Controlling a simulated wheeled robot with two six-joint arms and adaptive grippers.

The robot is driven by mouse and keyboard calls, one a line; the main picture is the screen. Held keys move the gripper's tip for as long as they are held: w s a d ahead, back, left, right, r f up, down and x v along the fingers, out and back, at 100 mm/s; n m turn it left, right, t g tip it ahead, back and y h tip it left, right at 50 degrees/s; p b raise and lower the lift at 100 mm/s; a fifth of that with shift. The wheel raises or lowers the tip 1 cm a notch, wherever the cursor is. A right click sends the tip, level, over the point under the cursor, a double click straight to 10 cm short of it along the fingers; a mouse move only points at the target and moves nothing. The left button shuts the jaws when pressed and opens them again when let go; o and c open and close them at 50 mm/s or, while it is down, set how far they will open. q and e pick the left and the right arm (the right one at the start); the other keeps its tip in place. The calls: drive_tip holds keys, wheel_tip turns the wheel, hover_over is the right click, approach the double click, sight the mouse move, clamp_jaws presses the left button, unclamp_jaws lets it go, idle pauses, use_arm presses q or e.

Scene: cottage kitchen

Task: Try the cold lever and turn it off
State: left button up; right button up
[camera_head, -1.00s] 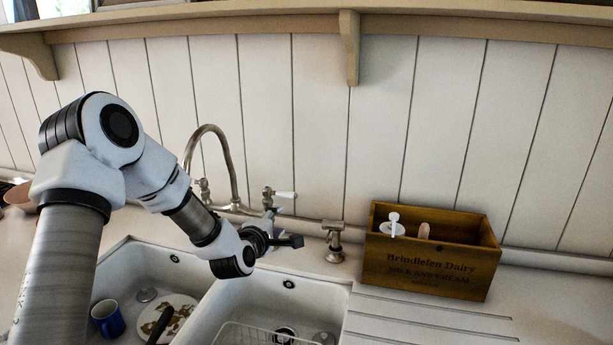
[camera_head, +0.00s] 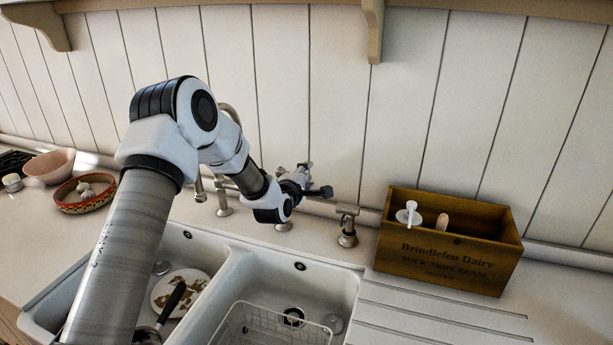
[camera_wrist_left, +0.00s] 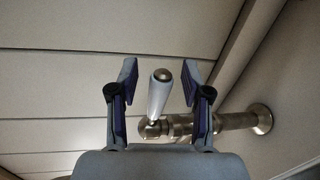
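The cold lever (camera_wrist_left: 158,95), a white handle with a metal end cap, shows in the left wrist view on a metal valve (camera_wrist_left: 180,127). My left gripper (camera_wrist_left: 160,75) is open, with one finger on each side of the lever and a visible gap to both. In the head view my left gripper (camera_head: 312,184) is at the tap's right side and hides the lever. The tap spout (camera_head: 232,114) is mostly behind my arm, so I cannot tell whether water runs. My right gripper is not in view.
A metal fitting (camera_head: 347,226) stands right of the tap, beside a wooden crate (camera_head: 440,270). The double sink (camera_head: 345,290) in front holds a wire rack (camera_head: 268,325) and a dirty plate (camera_head: 165,296). Bowls (camera_head: 50,165) stand at the left. The panelled wall is close behind.

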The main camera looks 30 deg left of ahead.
use_arm(q)
drive_tip(key=shift+s, duration=0.1)
clamp_jaws()
drive_tip(key=h+b, duration=0.1)
drive_tip(key=s+m+h+b, duration=0.1)
drive_tip(key=b, duration=0.1)
drive_tip(key=shift+f+m, duration=0.2)
drive_tip(key=shift+m, duration=0.1)
drive_tip(key=shift+s+r+m+h+b, duration=0.15)
drive_tip(key=shift+s+m+h+b, duration=0.2)
drive_tip(key=shift+m+h, duration=0.5)
drive_tip(key=shift+s+r+m+h+b, duration=0.1)
drive_tip(key=shift+s+m+h, duration=0.35)
drive_tip(key=shift+h, duration=0.7)
drive_tip(key=shift+o, duration=0.3)
unclamp_jaws()
drive_tip(key=shift+w+f, duration=0.1)
drive_tip(key=v, duration=0.7)
drive_tip(key=shift+s, duration=0.3)
